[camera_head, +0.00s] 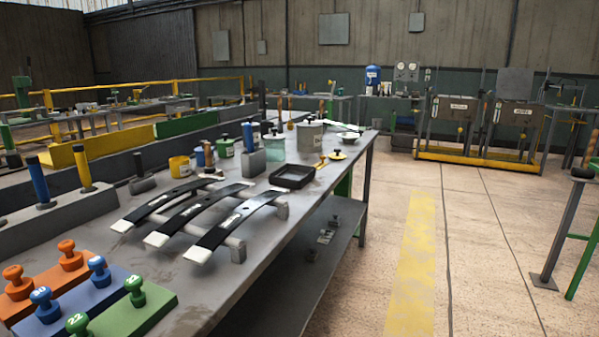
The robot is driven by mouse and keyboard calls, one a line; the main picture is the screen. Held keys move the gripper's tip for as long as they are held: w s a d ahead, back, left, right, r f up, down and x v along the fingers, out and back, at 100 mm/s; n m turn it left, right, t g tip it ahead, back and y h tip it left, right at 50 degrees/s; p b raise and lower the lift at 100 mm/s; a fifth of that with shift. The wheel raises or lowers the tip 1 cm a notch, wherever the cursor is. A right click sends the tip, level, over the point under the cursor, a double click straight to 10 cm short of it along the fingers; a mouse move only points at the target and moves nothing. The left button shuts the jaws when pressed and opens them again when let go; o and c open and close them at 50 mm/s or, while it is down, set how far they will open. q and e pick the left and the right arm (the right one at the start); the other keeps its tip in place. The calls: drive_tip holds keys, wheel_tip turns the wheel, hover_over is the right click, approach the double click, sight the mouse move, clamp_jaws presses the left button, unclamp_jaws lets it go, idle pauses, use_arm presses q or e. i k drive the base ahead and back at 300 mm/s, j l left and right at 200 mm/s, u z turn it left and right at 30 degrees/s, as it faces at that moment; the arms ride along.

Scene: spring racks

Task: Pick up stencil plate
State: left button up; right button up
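I cannot make out for sure which object is the stencil plate. Small flat yellow pieces (338,155) lie on the grey workbench (262,233) beyond a black tray (292,176), too small to identify. Three black leaf springs (233,222) with pale ends and white labels lie across supports in the middle of the bench. Neither my left nor my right gripper shows in this view.
Orange, blue and green blocks (124,312) with knobbed stamps stand at the near left. A yellow can (180,167), a grey pot (310,136) and a greenish jar (276,149) stand farther back. The floor (480,255) right of the bench is clear.

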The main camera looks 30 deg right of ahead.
sight(319, 166)
drive_tip(key=i+l+u, duration=0.15)
drive_tip(key=l+u, duration=0.25)
drive_tip(key=i+l+u, duration=0.15)
drive_tip(key=l+u, duration=0.3)
drive_tip(key=j, duration=0.1)
